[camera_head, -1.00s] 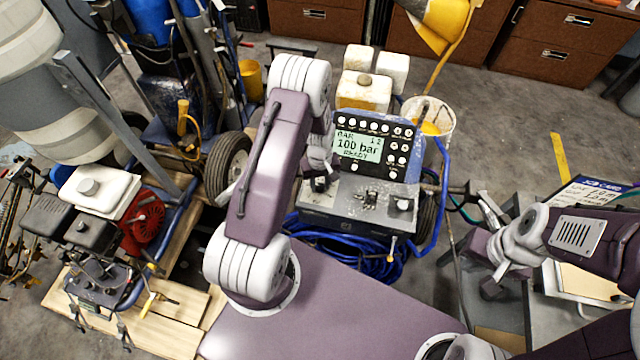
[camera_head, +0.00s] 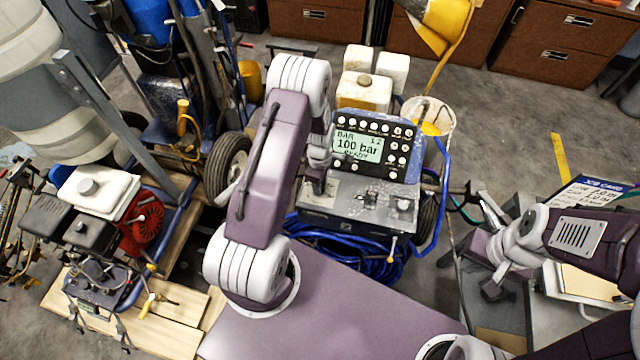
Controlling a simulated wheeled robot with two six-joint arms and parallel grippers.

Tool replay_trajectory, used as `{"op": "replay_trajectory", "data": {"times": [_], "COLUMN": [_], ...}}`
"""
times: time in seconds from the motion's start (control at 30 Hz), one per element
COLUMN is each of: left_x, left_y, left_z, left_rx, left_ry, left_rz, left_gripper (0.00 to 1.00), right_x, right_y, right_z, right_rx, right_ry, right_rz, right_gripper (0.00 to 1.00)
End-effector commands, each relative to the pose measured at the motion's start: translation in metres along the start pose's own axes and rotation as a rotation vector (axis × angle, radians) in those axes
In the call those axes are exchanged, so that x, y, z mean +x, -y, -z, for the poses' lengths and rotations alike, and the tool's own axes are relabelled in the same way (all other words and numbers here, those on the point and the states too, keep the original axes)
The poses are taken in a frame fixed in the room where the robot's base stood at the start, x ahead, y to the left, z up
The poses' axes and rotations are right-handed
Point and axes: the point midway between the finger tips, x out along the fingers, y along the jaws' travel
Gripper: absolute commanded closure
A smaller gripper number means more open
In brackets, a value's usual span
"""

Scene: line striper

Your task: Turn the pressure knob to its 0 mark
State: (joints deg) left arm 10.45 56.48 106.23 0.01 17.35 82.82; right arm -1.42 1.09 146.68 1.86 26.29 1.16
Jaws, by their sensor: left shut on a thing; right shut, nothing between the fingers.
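The line striper's control panel (camera_head: 378,150) stands in the middle of the view. Its green display (camera_head: 356,146) reads 100 bar, with READY below. My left gripper (camera_head: 319,188) points down at the left end of the grey deck (camera_head: 345,208) below the display. It is shut on the pressure knob, which its fingers and wrist hide, so the knob's pointer and 0 mark cannot be read. My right gripper (camera_head: 484,268) is shut and empty, well to the right of the machine.
Two small controls (camera_head: 370,198) stand on the deck right of my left gripper. Blue hose (camera_head: 345,256) lies coiled below the machine. A bucket (camera_head: 433,118) stands behind it at right. A small engine unit (camera_head: 100,205) is at left. A sign and bench (camera_head: 590,285) are at right.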

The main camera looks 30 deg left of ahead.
Motion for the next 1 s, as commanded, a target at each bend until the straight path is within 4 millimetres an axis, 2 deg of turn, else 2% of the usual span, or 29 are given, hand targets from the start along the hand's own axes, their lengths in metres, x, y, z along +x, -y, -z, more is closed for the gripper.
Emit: {"op": "replay_trajectory", "data": {"times": [0.4,0.97,1.0], "left_x": [-0.0028,-0.0029,-0.0028], "left_y": [-0.0044,-0.0046,-0.0044], "left_z": [0.001,0.0011,0.001], "left_rx": [-0.172,-0.195,-0.194], "left_ry": [-0.001,-0.001,-0.001], "left_rz": [-0.013,-0.013,-0.013], "left_gripper": [1.0,1.0,0.59], "right_x": [0.0,0.0,0.0], "right_y": [0.0,0.0,0.0], "right_z": [0.0,0.0,0.0], "right_rx": [0.0,0.0,0.0], "right_ry": [0.0,0.0,0.0], "right_rz": [0.0,0.0,0.0], "right_gripper": [1.0,1.0,1.0]}}
